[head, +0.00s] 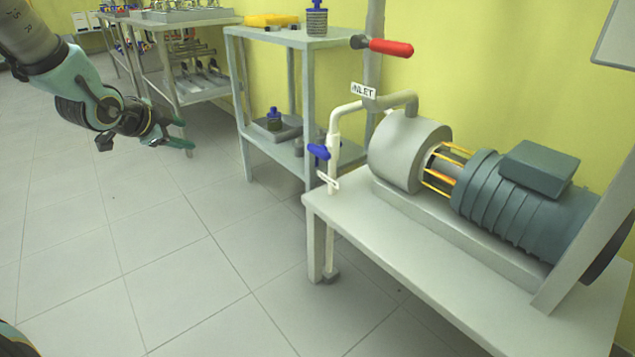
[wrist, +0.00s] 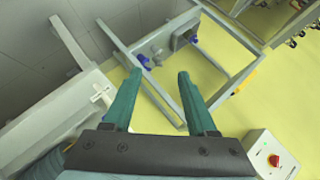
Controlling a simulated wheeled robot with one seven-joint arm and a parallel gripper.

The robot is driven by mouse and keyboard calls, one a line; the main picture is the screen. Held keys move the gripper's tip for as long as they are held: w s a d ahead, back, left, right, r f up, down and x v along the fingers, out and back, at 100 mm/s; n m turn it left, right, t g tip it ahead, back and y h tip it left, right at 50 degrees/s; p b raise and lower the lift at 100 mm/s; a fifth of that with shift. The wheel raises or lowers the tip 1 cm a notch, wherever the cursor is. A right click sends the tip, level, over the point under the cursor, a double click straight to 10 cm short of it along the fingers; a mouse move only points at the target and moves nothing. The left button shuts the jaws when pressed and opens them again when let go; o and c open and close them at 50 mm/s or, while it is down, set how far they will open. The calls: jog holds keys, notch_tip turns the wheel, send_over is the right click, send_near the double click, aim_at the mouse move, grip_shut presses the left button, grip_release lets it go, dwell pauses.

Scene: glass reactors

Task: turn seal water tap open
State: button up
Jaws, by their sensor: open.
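A blue tap handle (head: 318,151) sits on the thin white pipe at the left end of the pump bench in the head view. A small white tag (head: 327,182) hangs just below it; its writing is too small to read. My gripper (head: 183,134) is in the air at the upper left, well to the left of the tap and apart from it. In the wrist view my gripper (wrist: 160,73) has its two green fingers spread with nothing between them. A blue part (wrist: 145,61) shows beyond the left fingertip there; I cannot tell whether it is the tap.
The pump (head: 410,150) and its motor stand on the white bench (head: 430,260). A red lever (head: 390,47) sticks out above the INLET label (head: 363,91). A grey shelf (head: 290,40) stands behind the pipe. The tiled floor left of the bench is clear. A red-button box (wrist: 274,160) shows in the wrist view.

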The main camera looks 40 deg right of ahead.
jog(key=s+d+f+m+g+h+b, duration=0.2)
jog(key=s+d+f+m+h+b, duration=0.15)
jog(key=d+b, duration=0.25)
jog(key=s+d+f+m+g+h+b, duration=0.1)
jog(key=s+d+f+m+h+b, duration=0.1)
jog(key=d+f+m+b, duration=0.4)
jog(key=m+g+h+b, duration=0.4)
jog(key=m+g+b, duration=0.1)
jog(key=b, duration=0.1)
send_near(315, 154)
jog(key=d, duration=0.2)
jog(key=shift+t, duration=0.3)
jog(key=d+b, duration=0.1)
jog(key=d, duration=0.1)
jog(key=d+b, duration=0.1)
jog(key=d, duration=0.2)
jog(key=s+d+b, duration=0.1)
jog(key=d, duration=0.1)
jog(key=shift+d+r, duration=0.2)
jog(key=shift+d, duration=0.2)
jog(key=shift+d+r+b, duration=0.1)
jog(key=shift+d+b, duration=0.3)
jog(key=shift+d, duration=0.3)
jog(key=shift+c, duration=0.2)
grip_shut()
